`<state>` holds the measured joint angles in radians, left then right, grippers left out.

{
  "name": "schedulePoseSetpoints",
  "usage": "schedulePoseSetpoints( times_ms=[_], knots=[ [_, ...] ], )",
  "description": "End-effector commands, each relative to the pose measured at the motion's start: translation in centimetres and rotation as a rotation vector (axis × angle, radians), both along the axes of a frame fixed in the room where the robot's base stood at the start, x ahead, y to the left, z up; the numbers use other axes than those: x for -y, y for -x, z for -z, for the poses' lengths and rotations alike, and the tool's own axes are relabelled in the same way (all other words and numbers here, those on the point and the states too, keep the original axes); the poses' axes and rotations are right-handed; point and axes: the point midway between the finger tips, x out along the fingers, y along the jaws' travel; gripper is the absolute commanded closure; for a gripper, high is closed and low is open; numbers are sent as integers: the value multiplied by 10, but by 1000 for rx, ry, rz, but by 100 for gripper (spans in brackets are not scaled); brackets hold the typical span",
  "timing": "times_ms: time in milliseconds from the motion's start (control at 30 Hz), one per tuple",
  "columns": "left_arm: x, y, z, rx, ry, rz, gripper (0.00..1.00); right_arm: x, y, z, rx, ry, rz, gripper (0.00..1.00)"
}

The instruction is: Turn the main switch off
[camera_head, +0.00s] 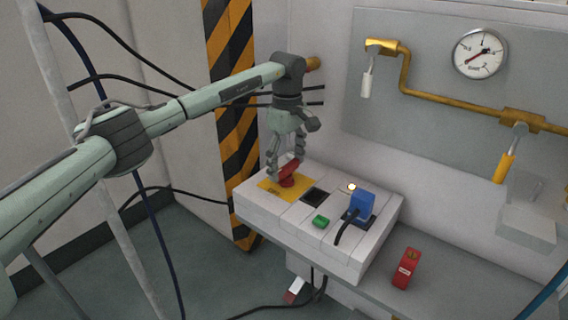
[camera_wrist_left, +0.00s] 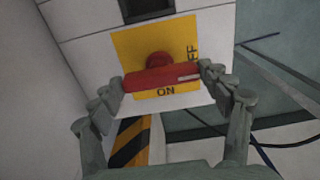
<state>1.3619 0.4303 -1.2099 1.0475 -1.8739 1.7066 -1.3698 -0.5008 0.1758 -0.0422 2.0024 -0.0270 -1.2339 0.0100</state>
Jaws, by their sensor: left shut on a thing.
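The main switch is a red rotary handle (camera_head: 289,173) on a yellow plate (camera_head: 270,190) at the left end of a white control box. In the left wrist view the red handle (camera_wrist_left: 160,78) lies crosswise over the yellow plate (camera_wrist_left: 183,40), with "ON" below it and "FF" readable at its right. My left gripper (camera_head: 284,165) reaches down from above. Its fingers (camera_wrist_left: 161,82) are closed against the two ends of the handle. The handle hides part of the lettering. My right gripper is not in view.
The white control box (camera_head: 345,262) also carries a black square (camera_head: 315,196), a green button (camera_head: 321,221) and a blue plug (camera_head: 361,207). A red block (camera_head: 406,268) stands on the shelf at right. A gauge (camera_head: 480,53) and brass pipe (camera_head: 450,101) are on the wall behind.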

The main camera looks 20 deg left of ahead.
Motion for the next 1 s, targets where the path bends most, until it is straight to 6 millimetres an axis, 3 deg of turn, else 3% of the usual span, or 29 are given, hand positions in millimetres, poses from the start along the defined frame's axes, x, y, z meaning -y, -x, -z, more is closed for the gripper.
schedulePoseSetpoints(
  times_ms=[67, 100, 233, 667, 1000],
  knots=[
    [-1, 0, 1, -2, 0, -9, 75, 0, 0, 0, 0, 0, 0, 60],
    [-1, 0, 1, -2, 0, -9, 19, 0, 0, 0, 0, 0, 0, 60],
    [-1, 0, 1, -1, 1, -7, 3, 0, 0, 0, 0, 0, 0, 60],
    [0, 0, -5, 1, 0, -3, 2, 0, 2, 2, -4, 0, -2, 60],
    [0, -1, -70, 4, 0, -4, 2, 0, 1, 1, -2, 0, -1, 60]
  ],
)
